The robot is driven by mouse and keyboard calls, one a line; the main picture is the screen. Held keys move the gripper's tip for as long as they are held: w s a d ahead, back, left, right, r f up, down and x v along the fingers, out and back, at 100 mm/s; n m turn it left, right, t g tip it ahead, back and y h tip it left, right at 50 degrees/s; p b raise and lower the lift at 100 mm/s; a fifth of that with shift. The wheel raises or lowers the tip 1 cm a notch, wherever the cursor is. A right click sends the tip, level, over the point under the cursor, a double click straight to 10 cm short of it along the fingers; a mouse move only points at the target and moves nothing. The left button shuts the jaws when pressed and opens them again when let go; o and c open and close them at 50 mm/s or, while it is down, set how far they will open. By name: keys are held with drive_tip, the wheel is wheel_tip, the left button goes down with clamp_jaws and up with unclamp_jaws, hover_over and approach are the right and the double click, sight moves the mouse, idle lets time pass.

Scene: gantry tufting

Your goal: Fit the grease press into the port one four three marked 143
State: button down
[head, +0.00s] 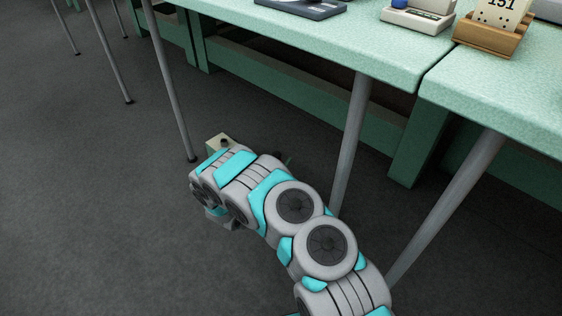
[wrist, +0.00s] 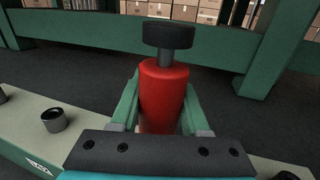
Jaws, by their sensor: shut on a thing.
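In the wrist view, my gripper (wrist: 162,112) is shut on a red cylinder with a black stem and wide black cap, which I take for the grease press (wrist: 163,88). The green fingers stand on either side of it, and its lower end is hidden behind the dark gripper plate. A pale beam (wrist: 75,140) lies below, with a dark round cup-like port (wrist: 54,119) left of the press. A white mark on the beam's green side is too small to read. The head view shows part of a pale block (head: 217,142) with a dark round piece, beyond my arm.
Green tables (head: 400,60) on grey legs (head: 352,140) stand behind and to the right. A wooden holder (head: 490,38) with a card reading 151 sits on one. A green post (wrist: 272,50) and shelved boxes (wrist: 190,10) show behind the press. Dark floor at left is open.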

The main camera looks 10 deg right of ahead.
drive_tip(key=shift+f+b, duration=0.4)
drive_tip(key=shift+f, duration=0.55)
drive_tip(key=shift+c, duration=1.6)
unclamp_jaws()
drive_tip(key=shift+a, duration=0.1)
drive_tip(key=p+v, duration=0.1)
drive_tip(key=v, duration=0.6)
drive_tip(key=shift+s+a, duration=0.15)
drive_tip(key=shift+s, duration=0.15)
